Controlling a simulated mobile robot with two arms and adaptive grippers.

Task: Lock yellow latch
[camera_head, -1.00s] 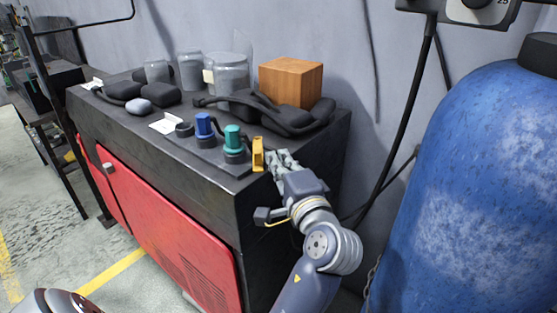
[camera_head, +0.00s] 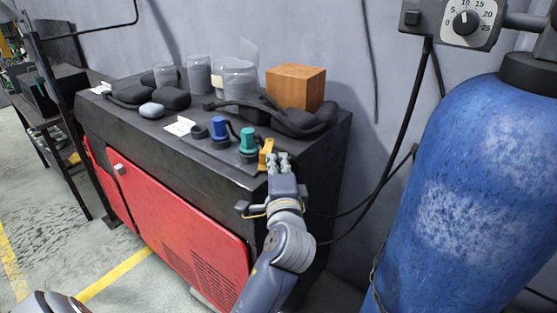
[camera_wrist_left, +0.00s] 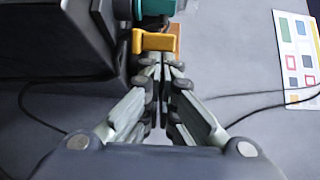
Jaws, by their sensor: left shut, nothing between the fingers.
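The yellow latch (camera_head: 265,153) stands at the right front end of the dark panel on the cabinet, beside the teal knob (camera_head: 248,141). In the left wrist view the latch (camera_wrist_left: 154,42) is just ahead of the fingertips, with part of the teal knob (camera_wrist_left: 153,8) behind it. My left gripper (camera_head: 280,160) is shut with nothing between its fingers. It is at the right side of the latch, very close; I cannot tell whether it touches. It also shows in the left wrist view (camera_wrist_left: 163,72). My right gripper is not in view.
A blue knob (camera_head: 218,128) and a black ring (camera_head: 199,132) stand left of the teal knob. A large blue tank (camera_head: 460,190) stands at the right.

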